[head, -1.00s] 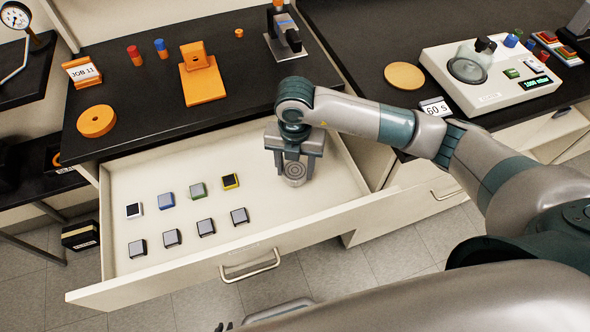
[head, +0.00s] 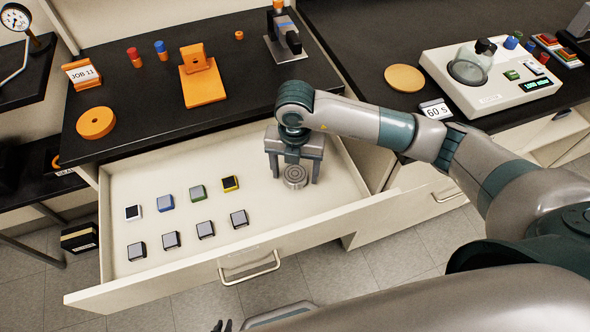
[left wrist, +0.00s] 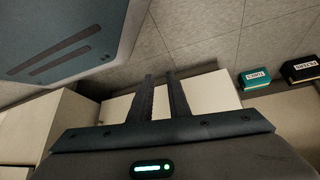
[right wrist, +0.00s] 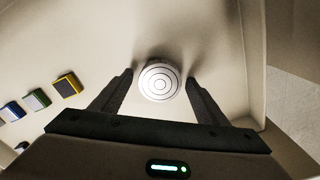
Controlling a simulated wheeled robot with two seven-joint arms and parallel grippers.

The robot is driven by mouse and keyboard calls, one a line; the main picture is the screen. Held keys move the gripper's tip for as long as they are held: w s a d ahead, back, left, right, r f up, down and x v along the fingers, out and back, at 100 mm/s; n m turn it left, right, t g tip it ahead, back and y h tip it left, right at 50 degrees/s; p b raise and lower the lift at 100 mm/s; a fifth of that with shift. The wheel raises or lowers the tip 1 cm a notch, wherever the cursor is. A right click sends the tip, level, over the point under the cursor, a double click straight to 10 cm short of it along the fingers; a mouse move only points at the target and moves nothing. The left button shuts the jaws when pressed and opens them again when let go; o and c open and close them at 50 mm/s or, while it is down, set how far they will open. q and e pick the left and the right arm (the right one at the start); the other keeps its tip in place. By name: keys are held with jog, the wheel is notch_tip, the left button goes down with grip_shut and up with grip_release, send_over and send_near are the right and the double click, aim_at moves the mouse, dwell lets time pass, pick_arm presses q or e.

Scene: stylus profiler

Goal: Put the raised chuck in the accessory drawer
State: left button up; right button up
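The raised chuck (head: 295,176), a small grey round piece with concentric rings on top, stands upright on the floor of the open accessory drawer (head: 330,190), in its right part. It also shows in the right wrist view (right wrist: 160,80). My right gripper (head: 293,178) is open over the chuck, one finger on each side. In the right wrist view (right wrist: 160,82) there is a gap between each finger and the chuck. My left gripper (left wrist: 160,75) is empty, its fingers a little apart, above the floor. Only dark tips of it show at the head view's bottom edge (head: 222,325).
Several small square blocks (head: 205,229) lie in two rows in the drawer's left part. The bench (head: 140,100) behind holds an orange stand (head: 200,80), an orange disc (head: 96,122) and a JOB 11 sign (head: 82,74). A device (head: 490,85) stands on the right bench.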

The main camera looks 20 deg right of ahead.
aim_at(295, 173)
notch_tip(295, 173, up, 4)
jog(key=p, duration=0.2)
jog(key=shift+p, duration=0.4)
notch_tip(295, 173, up, 4)
jog(key=p, duration=0.2)
jog(key=shift+p, duration=0.35)
pick_arm(q)
jog(key=s+a+g+y+p, duration=0.1)
jog(key=s+a+g, duration=0.1)
jog(key=s, duration=0.7)
jog(key=s+a+g+p, duration=0.1)
jog(key=s+a+g, duration=0.2)
jog(key=s, duration=0.7)
jog(key=a, duration=0.2)
jog(key=shift+a+y+p, duration=0.3)
jog(key=shift+y+p, duration=0.1)
pick_arm(e)
notch_tip(295, 173, up, 4)
jog(key=shift+r, duration=0.15)
pick_arm(q)
jog(key=shift+f, duration=0.1)
